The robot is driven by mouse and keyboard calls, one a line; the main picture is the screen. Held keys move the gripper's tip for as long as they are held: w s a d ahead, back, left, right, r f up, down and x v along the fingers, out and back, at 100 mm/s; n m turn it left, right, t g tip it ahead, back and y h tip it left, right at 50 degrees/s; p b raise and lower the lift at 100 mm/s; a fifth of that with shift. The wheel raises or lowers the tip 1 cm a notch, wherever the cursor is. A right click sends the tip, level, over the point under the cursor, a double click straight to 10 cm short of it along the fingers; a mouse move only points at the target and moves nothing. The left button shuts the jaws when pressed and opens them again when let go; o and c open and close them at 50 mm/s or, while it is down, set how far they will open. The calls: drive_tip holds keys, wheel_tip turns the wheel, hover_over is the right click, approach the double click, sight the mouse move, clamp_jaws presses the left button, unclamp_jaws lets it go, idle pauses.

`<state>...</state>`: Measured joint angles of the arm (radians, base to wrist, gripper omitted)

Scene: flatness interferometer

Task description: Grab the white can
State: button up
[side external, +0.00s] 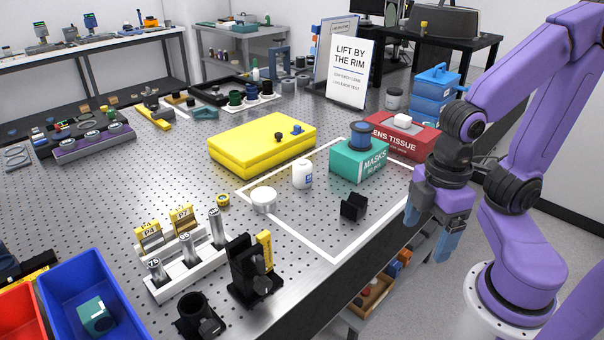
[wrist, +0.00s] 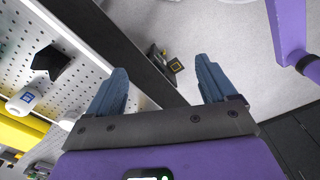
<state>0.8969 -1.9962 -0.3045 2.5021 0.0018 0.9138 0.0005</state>
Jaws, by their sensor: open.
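A white can (side external: 302,174) with a blue label stands upright on the perforated metal table, inside a white outlined area. It also shows at the left edge of the wrist view (wrist: 22,101). A shorter, wider white round piece (side external: 263,199) sits to its left and nearer the camera in the side view. My gripper (side external: 430,229) is open and empty, beyond the table's right edge and well apart from the can. In the wrist view its two blue fingers (wrist: 162,70) are spread, with the floor and the table edge behind them.
A yellow case (side external: 262,146) lies behind the can. The table just in front of the can is clear.

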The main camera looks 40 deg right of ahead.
drive_tip(key=shift+o, duration=0.3)
idle(0.4)
drive_tip(key=n+t+h, duration=0.9)
drive_tip(key=n+t, duration=0.2)
drive_tip(key=n, duration=0.5)
approach(302, 172)
drive_tip(key=x, duration=0.9)
drive_tip(key=shift+w+d, duration=0.15)
drive_tip(key=shift+y, duration=0.3)
drive_tip(key=x, duration=0.4)
drive_tip(key=shift+d+f, duration=0.3)
drive_tip(key=shift+w+d+f, duration=0.2)
drive_tip(key=shift+w+d, duration=0.1)
drive_tip(key=shift+w, duration=0.05)
drive_tip(key=c, duration=1.1)
